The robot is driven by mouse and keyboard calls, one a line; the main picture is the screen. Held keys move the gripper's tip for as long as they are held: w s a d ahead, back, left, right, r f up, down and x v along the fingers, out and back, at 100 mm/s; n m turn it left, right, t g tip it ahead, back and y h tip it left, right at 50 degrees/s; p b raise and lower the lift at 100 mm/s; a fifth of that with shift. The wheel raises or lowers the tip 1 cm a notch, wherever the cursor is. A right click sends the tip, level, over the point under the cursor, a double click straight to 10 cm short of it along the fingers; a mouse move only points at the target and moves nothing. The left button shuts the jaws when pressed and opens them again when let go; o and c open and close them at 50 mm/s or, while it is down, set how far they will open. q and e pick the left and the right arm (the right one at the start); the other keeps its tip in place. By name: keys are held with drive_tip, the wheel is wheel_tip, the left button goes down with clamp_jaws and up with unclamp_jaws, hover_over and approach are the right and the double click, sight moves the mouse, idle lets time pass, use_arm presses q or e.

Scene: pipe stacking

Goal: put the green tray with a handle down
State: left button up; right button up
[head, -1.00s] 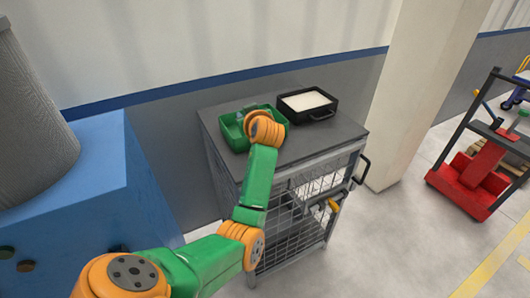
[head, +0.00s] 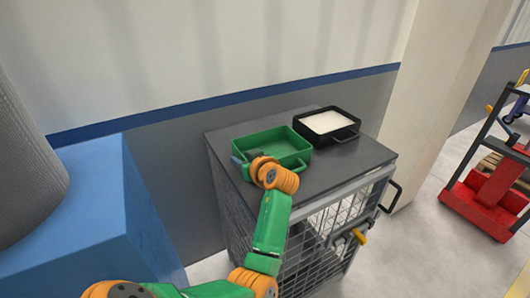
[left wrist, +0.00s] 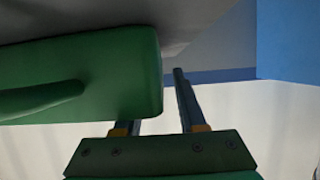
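The green tray (head: 290,139) sits on the dark top of a wire-sided cabinet (head: 345,166), beside the black tray. In the left wrist view, the green tray (left wrist: 110,60) fills the upper left, with its handle (left wrist: 40,98) at the far left. My left gripper (head: 240,158) is at the tray's near left corner, partly hidden by my orange wrist. Its fingers are apart. One finger's end is hidden by the tray, and the other stands clear of it with a gap. My right gripper is not in view.
A black tray with white contents (head: 326,122) stands just right of the green tray. A blue block (head: 75,215) is at the left, and a wall runs behind the cabinet. The cabinet top is bare at the front right. A red cart (head: 487,205) stands on the floor at right.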

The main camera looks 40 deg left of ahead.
use_arm(q)
drive_tip(key=shift+x, duration=1)
drive_tip(key=shift+v, duration=0.95)
clamp_jaws()
drive_tip(key=shift+d, duration=0.1)
drive_tip(key=shift+a+f, duration=0.1)
drive_tip(key=shift+a, duration=0.15)
